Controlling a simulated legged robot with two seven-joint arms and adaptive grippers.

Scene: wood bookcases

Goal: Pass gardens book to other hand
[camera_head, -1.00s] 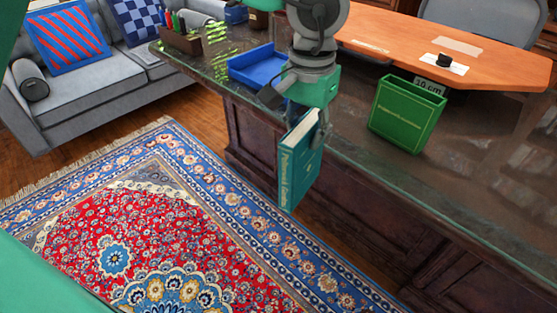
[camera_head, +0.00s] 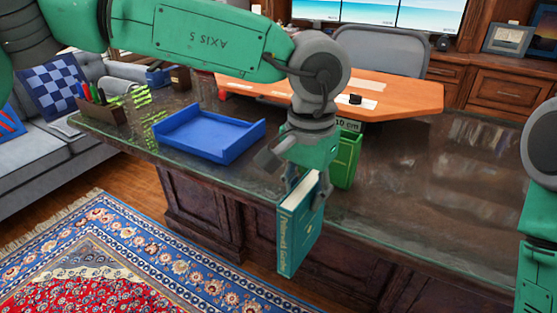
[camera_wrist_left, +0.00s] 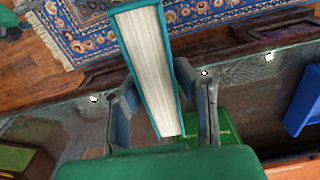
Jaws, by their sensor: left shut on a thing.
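The gardens book (camera_head: 296,232) is teal with cream pages and lettering on its cover that is too small to read surely. My left gripper (camera_head: 307,187) is shut on its upper part and holds it upright, in front of the desk's near edge in the head view. In the left wrist view the book (camera_wrist_left: 150,65) stands between the two fingers of the left gripper (camera_wrist_left: 163,100), page edges facing the camera. My right arm shows at the right edge of the head view, but its gripper is out of frame.
The dark glossy desk (camera_head: 430,200) bears a blue tray (camera_head: 210,135), a green holder (camera_head: 347,160) partly hidden behind my left gripper, and a pen box (camera_head: 102,110). An orange board (camera_head: 400,98) lies behind. The desk's right part is clear. A patterned rug (camera_head: 110,250) covers the floor.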

